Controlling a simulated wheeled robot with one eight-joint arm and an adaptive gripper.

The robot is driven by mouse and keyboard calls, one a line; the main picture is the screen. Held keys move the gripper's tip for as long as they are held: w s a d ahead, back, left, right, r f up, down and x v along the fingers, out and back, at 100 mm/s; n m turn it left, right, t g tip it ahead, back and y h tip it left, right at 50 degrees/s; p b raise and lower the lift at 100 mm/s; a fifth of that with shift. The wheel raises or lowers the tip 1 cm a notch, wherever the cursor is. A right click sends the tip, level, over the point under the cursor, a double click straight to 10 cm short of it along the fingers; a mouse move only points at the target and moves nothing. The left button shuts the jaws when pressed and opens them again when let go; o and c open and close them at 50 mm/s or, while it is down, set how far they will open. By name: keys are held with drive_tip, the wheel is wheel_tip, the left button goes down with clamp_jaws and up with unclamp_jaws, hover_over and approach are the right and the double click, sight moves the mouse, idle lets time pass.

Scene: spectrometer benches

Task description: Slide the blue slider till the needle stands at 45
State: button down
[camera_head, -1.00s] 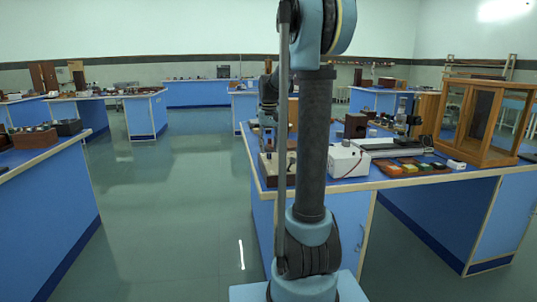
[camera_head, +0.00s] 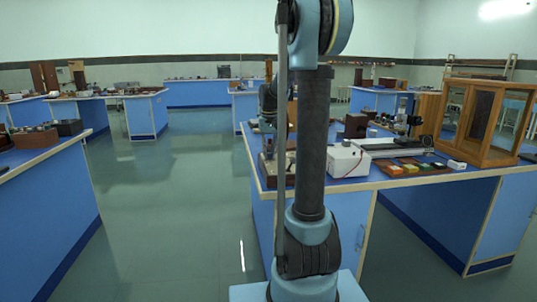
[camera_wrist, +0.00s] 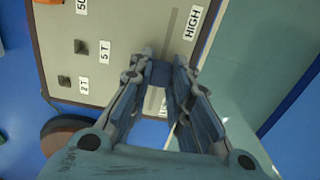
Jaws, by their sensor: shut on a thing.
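The blue slider (camera_wrist: 162,74) is a small dark blue block between my fingertips in the wrist view. My gripper (camera_wrist: 164,66) is shut on it, with a finger on each side. The slider sits over a grey slot (camera_wrist: 170,32) in a pale panel (camera_wrist: 120,25), which runs up towards a label reading HIGH (camera_wrist: 192,22). The lower end of the slot is partly hidden by my fingers. No needle or dial scale shows in the wrist view. In the head view my arm hides most of the area around the slider.
The panel has small dark knobs beside labels reading 5 T (camera_wrist: 105,52) and 2 T (camera_wrist: 83,85). A round brown object (camera_wrist: 62,138) lies near its edge. In the head view, a white box (camera_head: 348,160) and a wooden glass case (camera_head: 487,120) stand on the blue bench.

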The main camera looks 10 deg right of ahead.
sight(270, 154)
drive_tip(key=shift+s, duration=0.45)
drive_tip(key=c, duration=1.5)
unclamp_jaws()
wheel_tip(270, 154, up, 12)
drive_tip(key=shift+w, duration=0.1)
drive_tip(key=s+f+t, duration=0.1)
drive_tip(key=s+f, duration=0.4)
drive_tip(key=s, duration=0.5)
drive_tip(key=s+f, duration=0.4)
drive_tip(key=s, duration=0.6)
drive_tip(key=shift+t, duration=0.6)
drive_tip(key=s+f, duration=1.4)
drive_tip(key=f, duration=0.1)
